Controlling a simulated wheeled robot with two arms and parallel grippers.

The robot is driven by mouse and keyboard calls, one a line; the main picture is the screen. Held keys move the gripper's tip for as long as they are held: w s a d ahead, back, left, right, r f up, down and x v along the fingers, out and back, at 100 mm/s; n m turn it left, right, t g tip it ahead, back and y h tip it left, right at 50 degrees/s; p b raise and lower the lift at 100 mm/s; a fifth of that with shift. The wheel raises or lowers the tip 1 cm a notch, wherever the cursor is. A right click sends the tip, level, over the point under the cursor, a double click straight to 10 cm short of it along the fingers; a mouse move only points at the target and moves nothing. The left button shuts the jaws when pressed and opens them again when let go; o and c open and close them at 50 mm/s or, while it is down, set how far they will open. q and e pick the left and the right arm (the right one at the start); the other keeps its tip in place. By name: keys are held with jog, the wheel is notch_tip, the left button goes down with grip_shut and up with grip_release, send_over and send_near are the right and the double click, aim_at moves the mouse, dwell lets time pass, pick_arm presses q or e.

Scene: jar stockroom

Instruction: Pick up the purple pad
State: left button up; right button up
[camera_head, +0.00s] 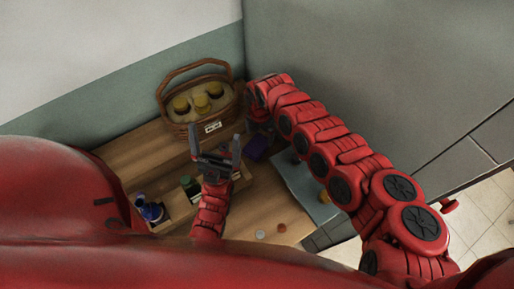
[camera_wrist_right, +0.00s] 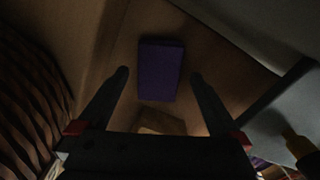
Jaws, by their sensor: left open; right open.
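The purple pad (camera_head: 256,147) lies on the wooden table, to the right of my left gripper and below the end of my right arm in the head view. In the right wrist view the purple pad (camera_wrist_right: 161,68) is a dark block between the tips of my right gripper (camera_wrist_right: 160,74). That gripper is open, with a gap on both sides of the pad. In the head view its fingers are hard to make out behind my right arm. My left gripper (camera_head: 215,142) is open and empty, fingers pointing up in the picture.
A wicker basket (camera_head: 166,104) with several yellow-lidded jars stands at the back against the wall. A blue-grey mat (camera_head: 297,182) lies right of the pad. A wooden tray (camera_head: 181,211) with a green jar (camera_head: 190,187) and a blue item (camera_head: 152,212) is at left. Small discs lie in front.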

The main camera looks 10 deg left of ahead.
aim_at(259, 142)
notch_tip(259, 142, down, 5)
jog(key=b, duration=0.3)
jog(key=shift+a+f, duration=0.1)
jog(key=shift+s, duration=0.1)
jog(key=shift+c, duration=0.3)
jog(key=c, duration=1)
jog(key=shift+r, duration=0.2)
jog(key=shift+c, duration=0.2)
